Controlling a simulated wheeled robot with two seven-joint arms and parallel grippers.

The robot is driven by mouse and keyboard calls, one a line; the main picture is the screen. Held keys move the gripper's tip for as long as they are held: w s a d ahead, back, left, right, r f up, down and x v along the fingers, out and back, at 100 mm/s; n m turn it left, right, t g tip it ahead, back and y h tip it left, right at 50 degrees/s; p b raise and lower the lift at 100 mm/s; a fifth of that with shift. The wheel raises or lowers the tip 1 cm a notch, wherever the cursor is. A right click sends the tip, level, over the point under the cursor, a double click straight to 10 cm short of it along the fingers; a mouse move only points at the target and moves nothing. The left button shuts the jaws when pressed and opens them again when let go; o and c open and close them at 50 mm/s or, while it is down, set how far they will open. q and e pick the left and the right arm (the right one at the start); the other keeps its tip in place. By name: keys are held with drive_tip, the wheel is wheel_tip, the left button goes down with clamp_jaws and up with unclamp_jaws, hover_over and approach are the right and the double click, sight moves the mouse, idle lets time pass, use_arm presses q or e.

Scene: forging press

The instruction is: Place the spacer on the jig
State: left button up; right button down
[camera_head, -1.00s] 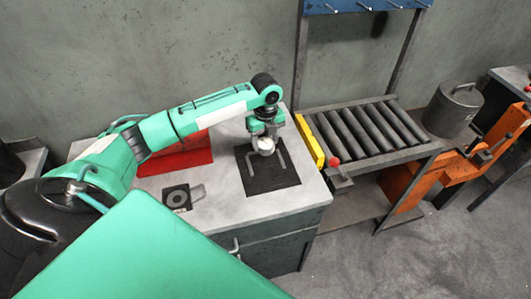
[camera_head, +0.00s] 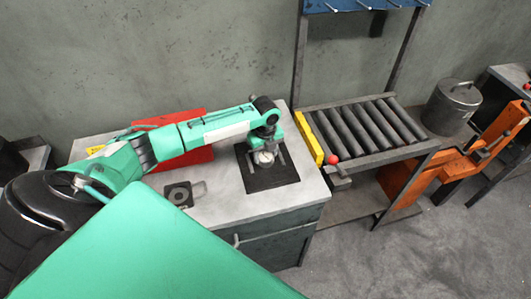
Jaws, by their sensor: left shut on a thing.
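My left gripper (camera_head: 265,149) points down over a black square mat (camera_head: 262,183) on the grey worktop. It is shut on a small pale round piece, which looks like the spacer (camera_head: 264,158). The piece is partly hidden by the gripper, and I cannot tell whether it touches what is below. Grey bent bars (camera_head: 282,155) show on either side of it over the mat; they may belong to the jig, but I cannot tell for sure. My right gripper is not in view.
A dark square plate with a round hole (camera_head: 178,195) lies left on the worktop, beside a grey bracket. A red panel (camera_head: 190,157) stands behind my left arm. A yellow bar (camera_head: 308,139) and a roller conveyor (camera_head: 365,130) border the right side. The worktop's front is clear.

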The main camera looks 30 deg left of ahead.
sight(266, 156)
use_arm(q)
drive_tip(key=o, duration=1.5)
drive_tip(key=shift+f, duration=0.1)
drive_tip(key=shift+r, duration=0.25)
wheel_tip(266, 156, up, 12)
drive_tip(key=b, duration=0.2)
drive_tip(key=shift+f+b, duration=0.1)
drive_tip(key=shift+b, duration=0.2)
